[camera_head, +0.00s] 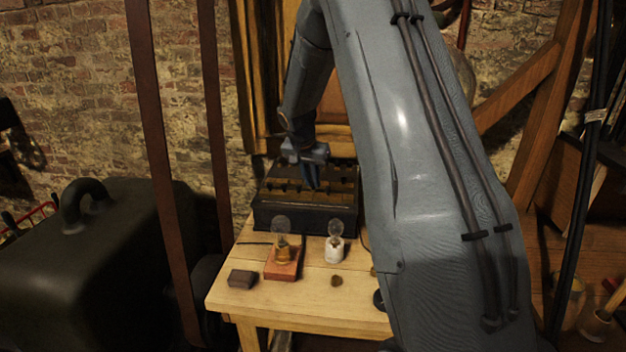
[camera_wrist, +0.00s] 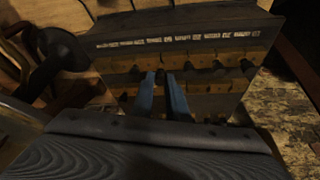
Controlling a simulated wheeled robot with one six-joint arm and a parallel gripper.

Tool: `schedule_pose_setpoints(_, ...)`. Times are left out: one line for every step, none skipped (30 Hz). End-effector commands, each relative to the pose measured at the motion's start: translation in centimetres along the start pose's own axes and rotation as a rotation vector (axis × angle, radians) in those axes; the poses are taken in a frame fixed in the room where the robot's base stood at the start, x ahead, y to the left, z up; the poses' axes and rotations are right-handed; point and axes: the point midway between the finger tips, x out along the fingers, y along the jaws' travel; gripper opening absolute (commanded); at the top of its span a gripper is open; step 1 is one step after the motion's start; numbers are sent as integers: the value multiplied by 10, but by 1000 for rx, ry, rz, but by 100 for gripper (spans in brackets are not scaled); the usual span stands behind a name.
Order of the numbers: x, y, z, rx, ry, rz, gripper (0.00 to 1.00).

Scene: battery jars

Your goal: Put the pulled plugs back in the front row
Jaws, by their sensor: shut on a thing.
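The dark battery box (camera_head: 300,217) stands at the back of the wooden table. Its top has light wooden strips with dark plugs. In the wrist view a row of pale labels runs along the box's edge (camera_wrist: 130,33), and several dark plugs (camera_wrist: 218,67) stand in the row nearest them. My gripper (camera_head: 313,186) is low over the box top. In the wrist view its blue fingers (camera_wrist: 161,78) are shut on a small dark plug at that row, mostly hidden between the tips. I cannot tell whether the plug is seated in a hole.
On the table in front of the box are a glass bulb on a reddish base (camera_head: 283,268), a bulb on a white holder (camera_head: 335,249), a dark block (camera_head: 242,279) and a small brown round piece (camera_head: 336,281). My arm hides the table's right side.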

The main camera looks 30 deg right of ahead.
Motion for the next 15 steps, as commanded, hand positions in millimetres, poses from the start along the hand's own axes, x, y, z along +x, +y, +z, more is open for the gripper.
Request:
schedule_pose_setpoints(0, 0, 0, 0, 0, 0, 0)
schedule_pose_setpoints(0, 0, 0, 0, 0, 0, 0)
schedule_pose_setpoints(1, 0, 0, 0, 0, 0, 0)
schedule_pose_setpoints(1, 0, 0, 0, 0, 0, 0)
schedule_pose_setpoints(1, 0, 0, 0, 0, 0, 0)
schedule_pose_setpoints(2, 0, 1, 0, 0, 0, 0)
schedule_pose_setpoints(3, 0, 1, 0, 0, 0, 0)
schedule_pose_setpoints(3, 0, 1, 0, 0, 0, 0)
schedule_pose_setpoints(4, 0, 2, 0, 0, 0, 0)
schedule_pose_setpoints(5, 0, 2, 0, 0, 0, 0)
schedule_pose_setpoints(6, 0, 2, 0, 0, 0, 0)
schedule_pose_setpoints(6, 0, 2, 0, 0, 0, 0)
schedule_pose_setpoints(7, 0, 3, 0, 0, 0, 0)
schedule_pose_setpoints(7, 0, 3, 0, 0, 0, 0)
schedule_pose_setpoints(8, 0, 3, 0, 0, 0, 0)
